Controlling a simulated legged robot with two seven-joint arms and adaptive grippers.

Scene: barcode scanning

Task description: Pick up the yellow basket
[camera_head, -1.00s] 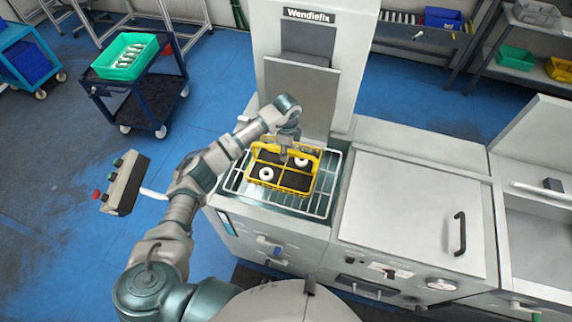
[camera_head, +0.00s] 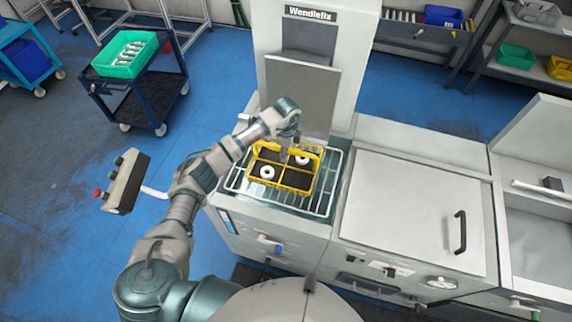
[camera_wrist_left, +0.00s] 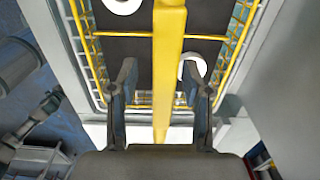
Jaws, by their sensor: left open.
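The yellow basket (camera_head: 281,186) sits upright on a white wire rack (camera_head: 328,195). It has a dark floor and holds white ring-shaped parts, one front left (camera_head: 267,172) and one back right (camera_head: 302,160). My left gripper (camera_head: 289,146) is above the basket, at its handle. In the left wrist view the yellow handle bar (camera_wrist_left: 169,45) runs between the two open fingers of the left gripper (camera_wrist_left: 160,80), with a gap on both sides. The fingers point down toward the basket. My right gripper is not in view.
A tall grey machine (camera_head: 310,60) stands right behind the rack. A closed lid with a black handle (camera_head: 460,233) is to the right. A control box (camera_head: 125,183) and a dark cart with a green bin (camera_head: 125,55) are to the left.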

